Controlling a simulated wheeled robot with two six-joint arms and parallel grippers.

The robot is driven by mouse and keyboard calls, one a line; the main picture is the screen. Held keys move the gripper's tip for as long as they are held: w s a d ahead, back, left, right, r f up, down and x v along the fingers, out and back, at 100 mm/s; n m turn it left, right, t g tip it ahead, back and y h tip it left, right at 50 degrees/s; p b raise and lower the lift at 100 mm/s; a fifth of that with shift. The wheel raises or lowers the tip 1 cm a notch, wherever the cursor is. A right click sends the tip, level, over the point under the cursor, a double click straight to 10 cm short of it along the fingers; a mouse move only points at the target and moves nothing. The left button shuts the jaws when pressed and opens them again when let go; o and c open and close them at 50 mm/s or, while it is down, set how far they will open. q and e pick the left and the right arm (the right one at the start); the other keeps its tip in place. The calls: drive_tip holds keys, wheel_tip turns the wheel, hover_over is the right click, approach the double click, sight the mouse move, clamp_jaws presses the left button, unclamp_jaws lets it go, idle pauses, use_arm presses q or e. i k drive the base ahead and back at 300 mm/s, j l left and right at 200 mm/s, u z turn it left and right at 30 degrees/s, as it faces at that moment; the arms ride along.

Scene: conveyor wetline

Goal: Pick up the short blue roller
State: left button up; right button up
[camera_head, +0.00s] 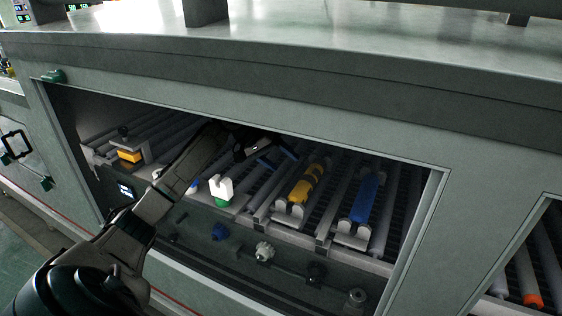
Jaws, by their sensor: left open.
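The short blue roller (365,199) lies in a pale cradle at the right side of the open bay, pointing away from me. My left gripper (277,158) is inside the bay, to the left of the blue roller and of a yellow roller, apart from the blue roller. Its jaws are open with nothing seen between them. My left arm comes in from the lower left and hides part of the bay's left half. My right gripper is not in view.
A yellow roller (307,185) sits in its own cradle left of the blue one. A white and green part (221,190) and an orange block (130,156) are further left. The bay's top edge (270,122) and right frame (418,232) bound the opening.

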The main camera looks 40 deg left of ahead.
sight(359, 213)
drive_tip(key=k, duration=1)
